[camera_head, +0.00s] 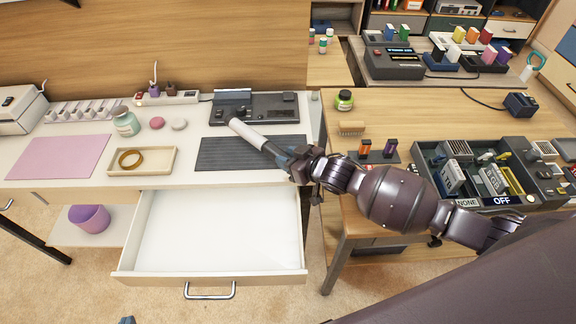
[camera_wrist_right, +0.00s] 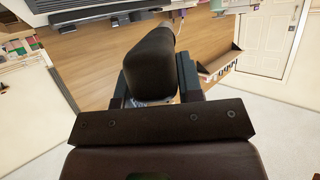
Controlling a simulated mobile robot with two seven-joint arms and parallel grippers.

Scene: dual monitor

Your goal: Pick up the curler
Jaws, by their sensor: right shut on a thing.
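The curler (camera_head: 246,133) has a pale barrel and a dark handle. It slants over the dark ribbed mat (camera_head: 225,157) on the white desk, barrel end toward the back left. I cannot tell for sure whether it touches the mat or is held above it. My right gripper (camera_head: 290,160) is shut on the handle end. In the right wrist view the dark handle (camera_wrist_right: 150,58) sits between the two fingers of the right gripper (camera_wrist_right: 153,88). A small dark tip at the bottom edge seems to be my left gripper (camera_head: 127,320); its jaws are hidden.
An open, empty drawer (camera_head: 220,235) juts out below the desk. A tray with a ring (camera_head: 142,172), a pink mat (camera_head: 60,157) and a jar (camera_head: 126,122) are to the left. A dark device (camera_head: 285,108) stands behind the curler. A wooden table (camera_head: 420,110) is to the right.

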